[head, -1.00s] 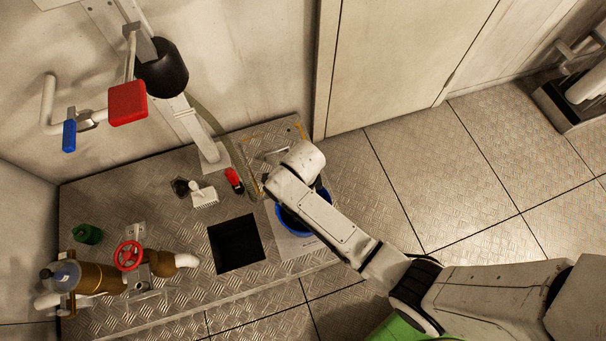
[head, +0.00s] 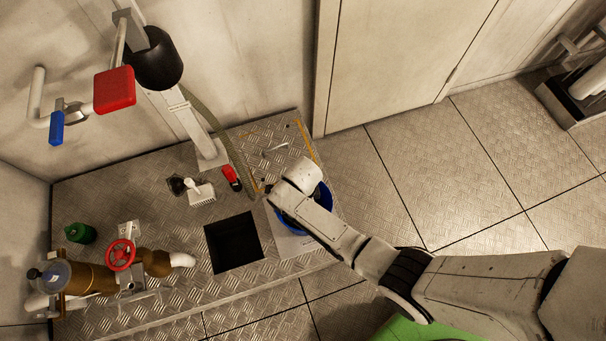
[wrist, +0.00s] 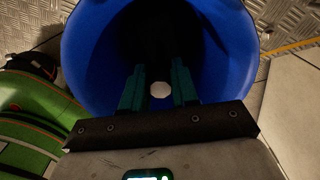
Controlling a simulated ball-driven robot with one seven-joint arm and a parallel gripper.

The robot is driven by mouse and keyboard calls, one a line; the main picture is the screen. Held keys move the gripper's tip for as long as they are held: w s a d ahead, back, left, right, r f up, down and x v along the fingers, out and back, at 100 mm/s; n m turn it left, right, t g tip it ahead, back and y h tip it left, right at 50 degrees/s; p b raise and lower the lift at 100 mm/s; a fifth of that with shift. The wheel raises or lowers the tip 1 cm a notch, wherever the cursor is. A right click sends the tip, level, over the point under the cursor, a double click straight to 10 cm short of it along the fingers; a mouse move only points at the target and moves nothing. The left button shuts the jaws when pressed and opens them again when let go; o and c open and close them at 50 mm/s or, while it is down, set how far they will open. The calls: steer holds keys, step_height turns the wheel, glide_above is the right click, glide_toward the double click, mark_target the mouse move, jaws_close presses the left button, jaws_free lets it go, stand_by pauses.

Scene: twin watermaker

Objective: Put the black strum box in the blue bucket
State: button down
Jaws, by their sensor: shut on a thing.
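The blue bucket (head: 326,196) stands on the plated floor at the right end of the platform, partly hidden under my arm. In the wrist view its wide blue wall (wrist: 88,50) surrounds a very dark inside. My gripper (wrist: 159,78) points into the bucket's mouth, its two teal fingers apart with a dark thing between them. I take this to be the black strum box (wrist: 159,70), but its outline is lost in the shadow. A small pale disc shows between the fingers. The head view hides the fingers behind my wrist.
A square dark opening (head: 233,242) lies left of the bucket. A white slotted fitting (head: 200,193), a small dark thing (head: 177,184) and a red object (head: 231,177) lie behind it. A red-wheel valve (head: 121,255) stands left. Floor to the right is clear.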

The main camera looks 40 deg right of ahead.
steer(key=shift+f, duration=0.15)
steer(key=c, duration=0.9)
jaws_free()
steer(key=shift+o, duration=0.2)
step_height(320, 180, up, 12)
steer(key=p, duration=0.3)
steer(key=s+d+r+n, duration=0.4)
steer(key=s+r+n, duration=0.3)
steer(key=n, duration=0.4)
steer(key=s+d+r+n+t, duration=0.1)
steer(key=s+d+r+n, duration=0.3)
steer(key=s+r+n, duration=0.3)
steer(key=s+n, duration=0.2)
steer(key=n, duration=0.3)
steer(key=shift+s, duration=0.35)
